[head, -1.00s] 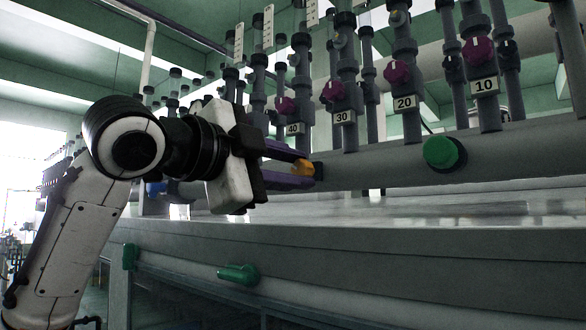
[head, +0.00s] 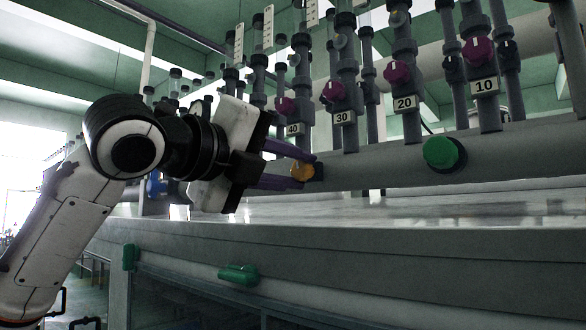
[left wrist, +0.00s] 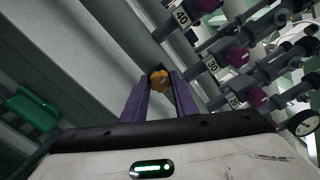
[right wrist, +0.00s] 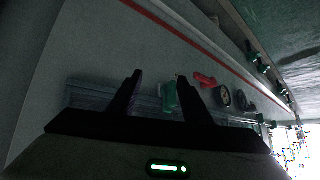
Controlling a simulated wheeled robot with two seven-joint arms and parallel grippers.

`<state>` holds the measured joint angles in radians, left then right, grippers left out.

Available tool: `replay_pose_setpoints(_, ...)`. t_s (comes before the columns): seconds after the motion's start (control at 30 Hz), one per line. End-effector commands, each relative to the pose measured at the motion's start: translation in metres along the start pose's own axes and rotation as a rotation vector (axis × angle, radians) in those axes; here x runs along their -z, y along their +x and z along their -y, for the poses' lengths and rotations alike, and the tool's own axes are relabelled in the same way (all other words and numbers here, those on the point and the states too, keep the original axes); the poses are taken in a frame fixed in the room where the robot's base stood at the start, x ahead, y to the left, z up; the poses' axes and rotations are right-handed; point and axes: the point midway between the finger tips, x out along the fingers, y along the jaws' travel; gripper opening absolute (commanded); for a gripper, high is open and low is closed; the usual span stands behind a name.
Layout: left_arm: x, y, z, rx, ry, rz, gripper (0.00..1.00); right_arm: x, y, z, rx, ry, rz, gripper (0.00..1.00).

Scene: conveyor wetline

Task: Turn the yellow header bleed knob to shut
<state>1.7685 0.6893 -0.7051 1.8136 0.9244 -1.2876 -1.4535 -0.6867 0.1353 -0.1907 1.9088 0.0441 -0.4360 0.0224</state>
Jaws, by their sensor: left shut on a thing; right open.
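The yellow header bleed knob (head: 302,170) sits at the left end of the grey header pipe, below the pipe tagged 40. My left gripper (head: 300,168) comes in from the left and is shut on the knob, one purple finger on either side. The left wrist view shows the yellow knob (left wrist: 158,79) between the two fingertips (left wrist: 160,84); the fingers partly cover its sides. My right gripper (right wrist: 158,76) is out of the head view. In the right wrist view its dark fingers are apart with nothing held between them.
Magenta knobs (head: 397,73) sit on upright pipes tagged 40, 30, 20 and 10 (head: 484,86). A green knob (head: 441,153) is farther right on the header. Green handles (head: 238,274) are on the trough front. A red handle (right wrist: 205,79) and gauge (right wrist: 223,96) show in the right wrist view.

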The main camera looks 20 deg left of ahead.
Motion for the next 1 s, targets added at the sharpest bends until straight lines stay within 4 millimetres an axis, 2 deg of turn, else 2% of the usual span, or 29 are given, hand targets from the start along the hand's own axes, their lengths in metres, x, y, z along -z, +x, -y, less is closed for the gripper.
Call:
replay_pose_setpoints(0.33, 0.0002, 0.0000, 0.0003, 0.001, 0.139, -0.001, 0.04, 0.0002, 0.0000, -0.0001, 0.000, 0.000, 0.000, 0.45)
replay_pose_setpoints(0.87, 0.0003, 0.0001, 0.0001, 0.000, 0.164, 0.000, 0.04, 0.0005, 0.0001, -0.0001, 0.000, 0.000, -0.001, 0.45)
replay_pose_setpoints(0.9, 0.0003, 0.0001, 0.0001, 0.000, 0.164, 0.000, 0.29, 0.0005, 0.0001, -0.0001, 0.000, 0.000, -0.001, 0.45)
replay_pose_setpoints(1.0, 0.0003, 0.0001, 0.0000, 0.000, 0.163, 0.000, 0.45, 0.0006, 0.0001, -0.0001, 0.000, 0.000, -0.001, 0.45)
